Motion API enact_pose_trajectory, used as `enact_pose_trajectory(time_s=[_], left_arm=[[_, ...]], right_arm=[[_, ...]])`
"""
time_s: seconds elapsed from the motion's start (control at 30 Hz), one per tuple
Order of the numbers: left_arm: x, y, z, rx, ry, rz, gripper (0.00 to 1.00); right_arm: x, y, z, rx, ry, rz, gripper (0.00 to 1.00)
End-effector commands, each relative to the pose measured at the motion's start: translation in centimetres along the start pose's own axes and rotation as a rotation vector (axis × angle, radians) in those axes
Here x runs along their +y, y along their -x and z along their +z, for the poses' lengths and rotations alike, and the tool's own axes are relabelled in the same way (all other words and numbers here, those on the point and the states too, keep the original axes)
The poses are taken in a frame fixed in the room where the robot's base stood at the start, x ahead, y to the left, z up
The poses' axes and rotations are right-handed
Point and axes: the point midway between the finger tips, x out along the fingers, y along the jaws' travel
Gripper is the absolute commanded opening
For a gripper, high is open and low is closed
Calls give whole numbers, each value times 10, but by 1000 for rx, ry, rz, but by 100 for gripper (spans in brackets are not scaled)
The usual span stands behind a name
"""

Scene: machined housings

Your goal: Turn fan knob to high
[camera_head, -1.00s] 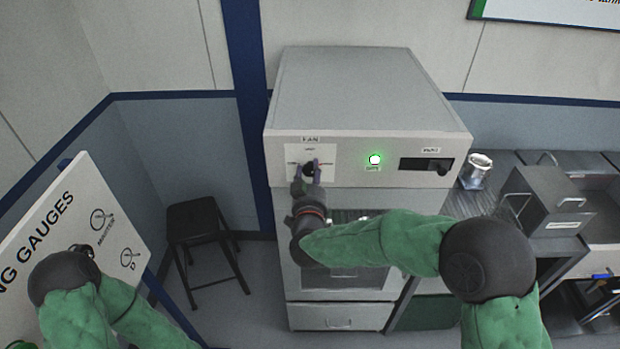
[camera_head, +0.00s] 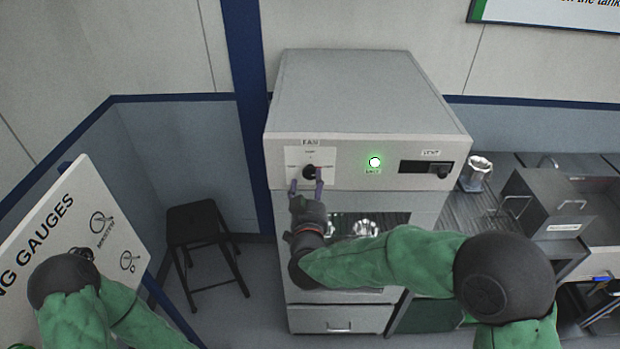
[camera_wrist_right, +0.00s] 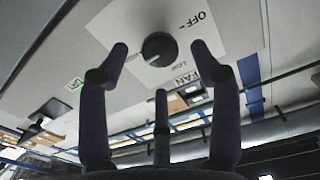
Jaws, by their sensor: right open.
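The fan knob (camera_head: 309,172) is a round black dial on a white label plate, under a FAN sign on the grey oven-like cabinet's front panel (camera_head: 345,178). In the right wrist view the knob (camera_wrist_right: 160,49) shows between the fingertips, with OFF lettering to its upper right. I cannot read its setting surely. My right gripper (camera_head: 306,185) is open, its fingers just below the knob in the head view. In the right wrist view the gripper (camera_wrist_right: 159,48) has a gap between each fingertip and the knob.
A green lit button (camera_head: 375,162) and a dark vent slider (camera_head: 427,168) sit right of the knob. A black stool (camera_head: 205,222) stands left of the cabinet. A gauges sign board (camera_head: 75,220) stands at far left, and a metal cup (camera_head: 476,174) at right.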

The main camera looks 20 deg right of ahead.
Motion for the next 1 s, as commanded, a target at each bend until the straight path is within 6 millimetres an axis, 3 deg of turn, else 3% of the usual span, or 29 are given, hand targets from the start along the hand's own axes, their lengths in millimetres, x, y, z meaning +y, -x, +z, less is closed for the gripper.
enact_pose_trajectory(time_s=[0.2,0.4,0.6,1.0], left_arm=[[0,0,0,0,0,0,0],[0,0,0,0,0,0,0],[0,0,0,0,0,0,0],[0,0,0,0,0,0,0]], right_arm=[[-1,45,-1,1,-1,-4,64],[-1,72,0,0,0,-3,64],[0,82,0,0,1,0,64],[0,82,0,0,0,0,64]])
